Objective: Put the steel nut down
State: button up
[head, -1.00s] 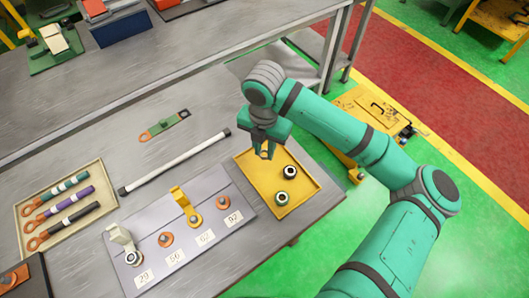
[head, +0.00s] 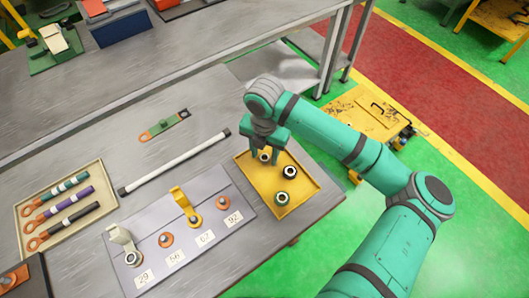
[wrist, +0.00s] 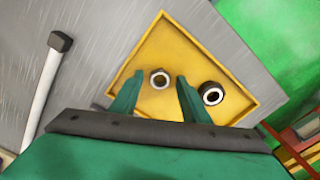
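The steel nut (head: 264,156) lies at the upper-left end of the yellow tray (head: 308,195). It also shows in the wrist view (wrist: 159,79) as a small ring with a dark hole, on the tray floor (wrist: 190,48). My gripper (head: 267,143) is just above it. In the wrist view my gripper's fingers (wrist: 160,77) are spread, with the nut seen between the tips and a gap on each side. Nothing is held.
A dark ring with a white inside (head: 289,171) and a greenish ring (head: 282,198) also lie in the tray. A grey board (head: 219,201) with numbered labels and upright clips stands to the left. A white rod (head: 175,161) lies behind it.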

notch_tip(320, 180, up, 12)
jog(key=shift+r, duration=0.15)
dwell(0.7)
dwell(0.5)
